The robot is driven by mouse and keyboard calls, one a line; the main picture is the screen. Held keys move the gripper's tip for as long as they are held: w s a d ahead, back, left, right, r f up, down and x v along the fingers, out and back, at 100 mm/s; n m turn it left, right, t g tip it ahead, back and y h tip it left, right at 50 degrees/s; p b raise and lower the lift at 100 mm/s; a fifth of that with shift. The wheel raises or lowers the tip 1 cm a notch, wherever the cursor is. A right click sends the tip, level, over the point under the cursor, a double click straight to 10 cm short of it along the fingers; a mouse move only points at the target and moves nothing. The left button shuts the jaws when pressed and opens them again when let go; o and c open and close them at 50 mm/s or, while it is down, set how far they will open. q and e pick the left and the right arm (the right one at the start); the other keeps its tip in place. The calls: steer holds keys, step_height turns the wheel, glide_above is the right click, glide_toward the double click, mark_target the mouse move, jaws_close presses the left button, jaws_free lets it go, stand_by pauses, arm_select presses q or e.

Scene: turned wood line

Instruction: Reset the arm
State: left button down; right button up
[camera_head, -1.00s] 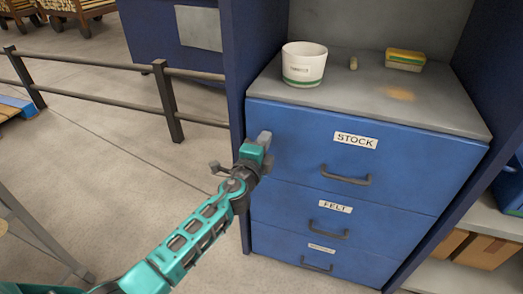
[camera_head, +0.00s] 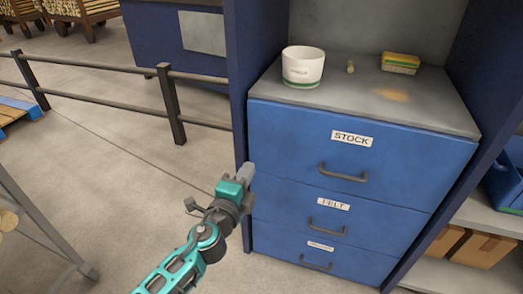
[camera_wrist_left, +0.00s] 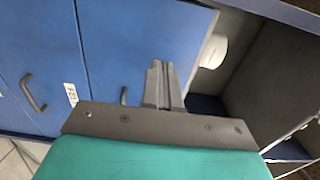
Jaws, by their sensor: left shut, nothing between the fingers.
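My left gripper (camera_head: 247,173) is shut and empty. In the head view it shows in front of the left edge of the blue drawer cabinet, apart from any handle as far as I can tell. In the left wrist view its closed fingers (camera_wrist_left: 163,85) point toward the blue drawer fronts. The drawers labelled STOCK (camera_head: 400,160), FELT (camera_head: 385,215) and a lowest one (camera_head: 275,240) look closed. My right gripper does not show in these views.
On the grey cabinet top (camera_head: 340,95) stand a white tub (camera_head: 303,68), a small pale piece (camera_head: 350,67) and a yellow-green box (camera_head: 400,63). A dark railing (camera_head: 110,102) runs at left. Cardboard boxes (camera_head: 485,248) sit on a shelf at right. Open floor (camera_head: 110,180) lies left of the cabinet.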

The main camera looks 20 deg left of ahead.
arm_select(q)
steer(key=s+d+f+n+g+h, duration=0.1)
steer(key=s+d+f+n+g, duration=0.15)
steer(key=s+n, duration=0.3)
steer(key=s+d+f+n+g+h, duration=0.1)
steer(key=s+f+n+g, duration=0.1)
steer(key=s+f+n, duration=0.3)
steer(key=s+d+f+n+g+h, duration=0.1)
steer(key=s+d+f+n+g, duration=0.15)
steer(key=s+n, duration=0.35)
steer(key=s+a+r+p, duration=0.1)
steer(key=a+r+p, duration=0.1)
steer(key=r+p, duration=0.4)
steer(key=s+a+r+m+y+p, duration=0.1)
steer(key=s+r+p, duration=0.1)
steer(key=r+p, duration=0.5)
steer(key=p, duration=0.5)
steer(key=shift+s+a+r+p, duration=0.15)
steer(key=shift+a+p, duration=0.2)
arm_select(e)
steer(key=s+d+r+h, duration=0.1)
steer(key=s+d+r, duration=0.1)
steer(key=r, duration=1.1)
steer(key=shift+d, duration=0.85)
